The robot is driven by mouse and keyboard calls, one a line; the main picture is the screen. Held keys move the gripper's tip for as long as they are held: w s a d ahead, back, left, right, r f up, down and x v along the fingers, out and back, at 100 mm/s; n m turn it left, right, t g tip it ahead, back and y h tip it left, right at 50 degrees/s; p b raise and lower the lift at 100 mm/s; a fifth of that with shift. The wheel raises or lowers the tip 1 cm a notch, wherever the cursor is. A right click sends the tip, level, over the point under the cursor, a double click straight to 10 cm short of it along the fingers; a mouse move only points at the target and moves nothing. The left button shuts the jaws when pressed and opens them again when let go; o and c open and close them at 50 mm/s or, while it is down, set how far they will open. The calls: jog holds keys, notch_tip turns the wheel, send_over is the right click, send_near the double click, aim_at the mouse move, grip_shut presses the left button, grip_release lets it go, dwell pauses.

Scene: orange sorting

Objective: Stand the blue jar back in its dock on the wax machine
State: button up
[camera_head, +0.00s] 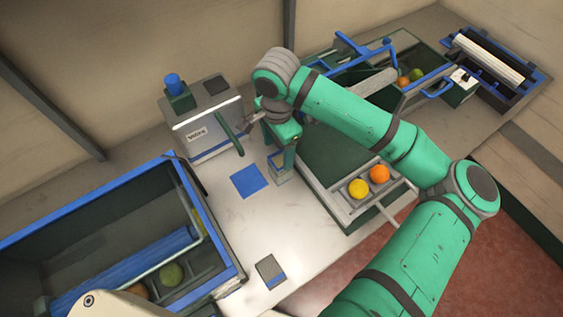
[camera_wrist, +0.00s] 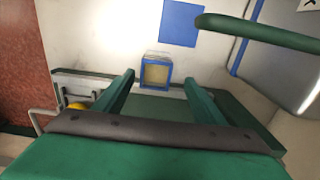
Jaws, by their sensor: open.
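The wax machine (camera_head: 207,125) is a pale box with a label, standing against the back wall. A blue cylinder (camera_head: 173,84), which looks like the blue jar, stands upright on a dark green block (camera_head: 180,101) at the machine's left. Whether it is fully seated cannot be told. My gripper (camera_head: 284,160) is to the right of the machine, pointing down, apart from the cylinder. In the wrist view my gripper (camera_wrist: 158,80) is open, with a small blue-rimmed box (camera_wrist: 155,73) showing beyond and between its fingertips. The cylinder is out of the wrist view.
A green handle (camera_head: 231,138) sticks out from the machine's front. A blue square (camera_head: 249,181) lies on the white table. A tray (camera_head: 341,207) holds a yellow and an orange fruit. A large blue-rimmed bin (camera_head: 208,225) stands at left. A small dark block (camera_head: 270,270) is near the front.

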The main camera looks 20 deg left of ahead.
aim_at(278, 158)
notch_tip(278, 158, down, 4)
jog(key=shift+r, duration=0.2)
jog(key=shift+s+d+f, duration=0.1)
jog(key=shift+d+f, duration=0.1)
jog(key=shift+f, duration=1.1)
jog(key=shift+d+f, duration=0.2)
jog(key=shift+f, duration=1.05)
jog(key=c, duration=1.4)
jog(key=shift+r, duration=0.15)
